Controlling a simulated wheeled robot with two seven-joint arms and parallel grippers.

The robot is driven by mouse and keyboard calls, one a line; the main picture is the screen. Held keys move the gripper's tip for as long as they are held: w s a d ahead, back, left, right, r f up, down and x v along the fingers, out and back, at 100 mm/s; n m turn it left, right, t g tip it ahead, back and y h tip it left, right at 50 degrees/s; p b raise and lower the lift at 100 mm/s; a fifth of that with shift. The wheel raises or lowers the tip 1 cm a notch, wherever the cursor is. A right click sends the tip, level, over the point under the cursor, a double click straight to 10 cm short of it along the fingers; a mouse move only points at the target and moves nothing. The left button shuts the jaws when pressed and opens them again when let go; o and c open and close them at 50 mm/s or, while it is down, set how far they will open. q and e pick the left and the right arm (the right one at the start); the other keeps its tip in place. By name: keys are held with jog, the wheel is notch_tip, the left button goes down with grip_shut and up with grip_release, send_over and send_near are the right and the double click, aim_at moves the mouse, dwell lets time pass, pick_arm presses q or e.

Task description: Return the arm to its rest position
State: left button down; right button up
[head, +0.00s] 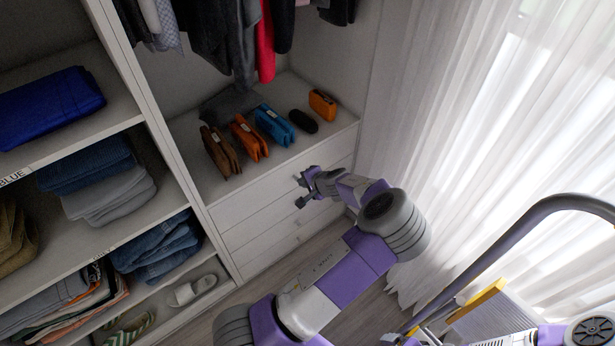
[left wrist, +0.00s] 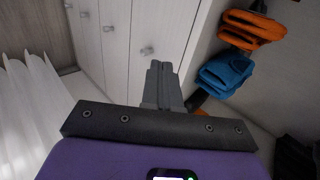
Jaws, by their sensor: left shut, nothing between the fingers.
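My left arm, purple and grey, reaches up from the bottom of the head view. Its gripper (head: 303,188) is in front of the white drawers (head: 265,205), near the upper drawer's front. In the left wrist view the two grey fingers (left wrist: 158,80) are together, shut with nothing between them. White drawer fronts with small handles lie beyond them. I cannot tell whether the gripper touches a drawer. My right gripper is not in view.
Brown (head: 220,152), orange (head: 250,138) and blue (head: 274,125) pouches stand on the drawer top, with a black item (head: 303,121) and another orange pouch (head: 322,104). Folded clothes fill the left shelves. White curtains (head: 470,110) hang at right.

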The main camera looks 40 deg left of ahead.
pick_arm(q)
jog(key=shift+d+r, duration=0.15)
jog(key=s+d+f+n+g+h, duration=0.1)
jog(key=s+d+f+h, duration=0.2)
jog(key=s+d+f, duration=0.45)
jog(key=s+d+f+n+g+h, duration=0.2)
jog(key=s+d+f+h, duration=0.15)
jog(key=s+f, duration=0.55)
jog(key=s+d+r+n+h, duration=0.1)
jog(key=s+d+h, duration=0.2)
jog(key=d, duration=0.6)
jog(key=s+d+r+n+t+h+p, duration=0.1)
jog(key=s+d+h, duration=0.2)
jog(key=d, duration=0.7)
jog(key=shift+s+r+n+h, duration=0.3)
jog(key=shift+r+n+h, duration=0.05)
jog(key=shift+n, duration=0.05)
